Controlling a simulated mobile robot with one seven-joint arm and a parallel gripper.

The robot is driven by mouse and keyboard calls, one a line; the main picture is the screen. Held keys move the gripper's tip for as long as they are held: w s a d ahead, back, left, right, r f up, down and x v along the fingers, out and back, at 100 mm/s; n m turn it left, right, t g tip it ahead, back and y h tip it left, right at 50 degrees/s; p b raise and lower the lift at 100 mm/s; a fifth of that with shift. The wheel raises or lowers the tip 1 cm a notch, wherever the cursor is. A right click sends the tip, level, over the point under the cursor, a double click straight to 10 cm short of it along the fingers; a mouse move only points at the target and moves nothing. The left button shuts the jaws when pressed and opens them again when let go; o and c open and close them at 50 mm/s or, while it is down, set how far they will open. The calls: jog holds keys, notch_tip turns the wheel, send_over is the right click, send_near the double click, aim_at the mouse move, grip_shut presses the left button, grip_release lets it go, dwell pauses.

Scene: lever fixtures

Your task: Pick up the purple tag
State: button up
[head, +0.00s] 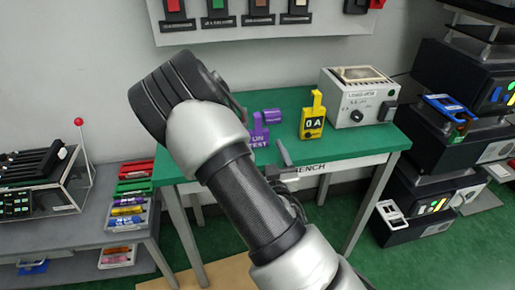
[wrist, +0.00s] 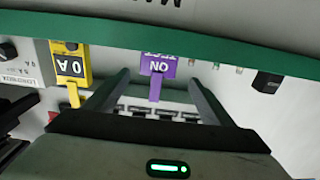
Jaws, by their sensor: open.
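The purple tag (head: 259,138) stands upright near the front of the green bench top (head: 350,146), with a narrow stem on top and partly visible lettering. In the wrist view, which looks upside down, the purple tag (wrist: 158,66) shows between and beyond the two fingers, its stem pointing toward the palm. My gripper (wrist: 159,82) is open and empty, with a finger on each side of the tag's line. I cannot tell how far the fingertips are from it. In the head view my arm hides most of the gripper.
A yellow tag (head: 312,122) marked 0 A stands to the right, before a grey load box (head: 356,97). A purple cylinder (head: 272,115) lies just behind the purple tag. A wall panel with several labelled blocks hangs behind. Black equipment (head: 440,150) is stacked at right.

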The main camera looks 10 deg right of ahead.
aim_at(257, 137)
jog(key=w, duration=0.5)
jog(key=shift+w, duration=0.2)
jog(key=shift+w+d, duration=0.2)
jog(key=shift+w, duration=3.05)
jog(key=c, duration=1.2)
jog(key=shift+o, duration=0.2)
jog(key=shift+r, duration=0.1)
